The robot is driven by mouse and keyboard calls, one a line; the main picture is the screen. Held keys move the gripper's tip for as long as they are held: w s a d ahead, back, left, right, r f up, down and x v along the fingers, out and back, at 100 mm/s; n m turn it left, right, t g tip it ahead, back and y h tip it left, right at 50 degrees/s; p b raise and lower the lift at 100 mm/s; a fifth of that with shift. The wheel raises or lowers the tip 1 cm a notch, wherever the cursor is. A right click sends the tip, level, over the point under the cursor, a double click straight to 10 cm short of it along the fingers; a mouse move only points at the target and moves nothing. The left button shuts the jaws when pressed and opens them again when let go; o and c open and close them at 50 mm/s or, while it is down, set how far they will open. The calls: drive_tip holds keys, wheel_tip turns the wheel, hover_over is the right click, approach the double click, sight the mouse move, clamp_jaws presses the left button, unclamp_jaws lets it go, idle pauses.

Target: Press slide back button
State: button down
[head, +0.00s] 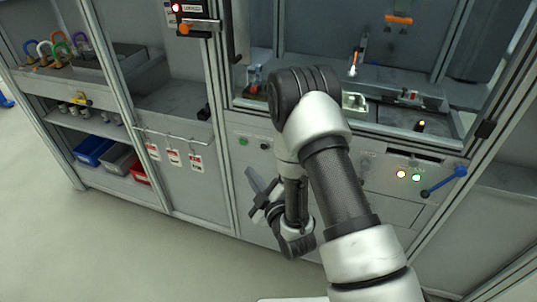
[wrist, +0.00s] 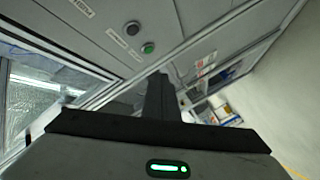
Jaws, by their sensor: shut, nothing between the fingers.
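On the cabinet's front panel a green button (head: 243,141) and a black button (head: 265,146) sit side by side. The wrist view shows the same green button (wrist: 148,48) and black button (wrist: 132,28), each with a small label. The lettering is too small to read, so I cannot tell which one is the slide back button. My gripper (head: 254,180) is shut and empty, in front of the panel and below the buttons. In the wrist view its dark fingers (wrist: 158,78) end just below the green button in the picture, apart from it.
A blue-handled lever (head: 445,181) and lit indicators (head: 408,176) are on the panel's right. Red-and-white tags (head: 174,157) hang left of the buttons. Shelves with coloured bins (head: 92,150) stand further left. The floor in front is clear.

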sight(264, 146)
idle(0.4)
drive_tip(key=w+d, duration=0.3)
drive_tip(key=w, duration=0.5)
drive_tip(key=shift+w+f, duration=0.1)
drive_tip(key=shift+w, duration=0.05)
idle(2.0)
drive_tip(key=shift+w+d+b, duration=0.15)
drive_tip(key=shift+w+b, duration=0.15)
drive_tip(key=shift+b, duration=0.15)
